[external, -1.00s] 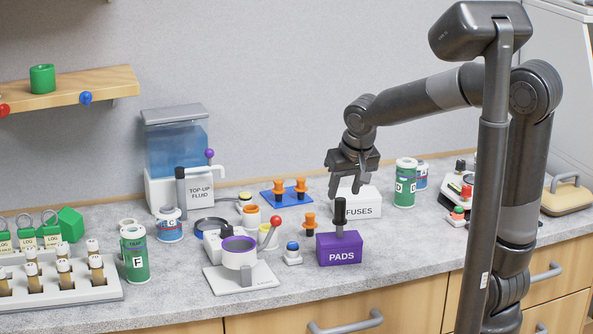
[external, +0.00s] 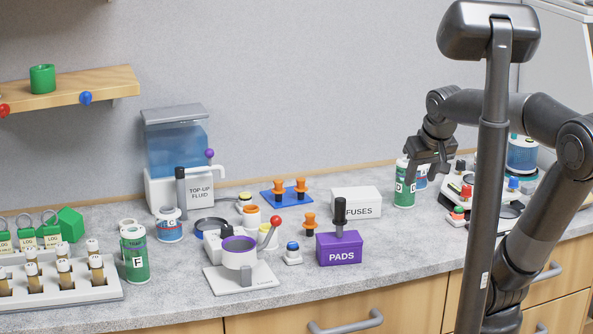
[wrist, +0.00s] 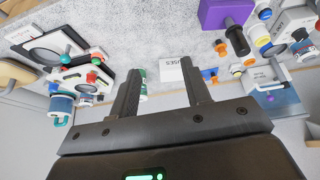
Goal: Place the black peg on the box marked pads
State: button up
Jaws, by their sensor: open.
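The black peg (external: 340,214) stands upright on top of the purple box marked PADS (external: 340,250). In the wrist view the purple box (wrist: 224,12) is at the top, with the black peg (wrist: 237,40) sticking out from it. My gripper (external: 424,179) is open and empty, to the right of the box and well apart from it, beside the green canister. In the wrist view its two fingers (wrist: 162,92) are spread with nothing held between them.
The white FUSES box (external: 357,202) stands behind the purple box. A green canister (external: 404,188) is close to my gripper. An orange peg (external: 309,222) and a blue-topped button (external: 292,250) stand left of the PADS box. Bare counter lies to its right.

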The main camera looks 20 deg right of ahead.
jog(key=s+d+f, duration=0.2)
jog(key=s+d, duration=0.2)
jog(key=shift+d, duration=0.3)
dwell(1.1)
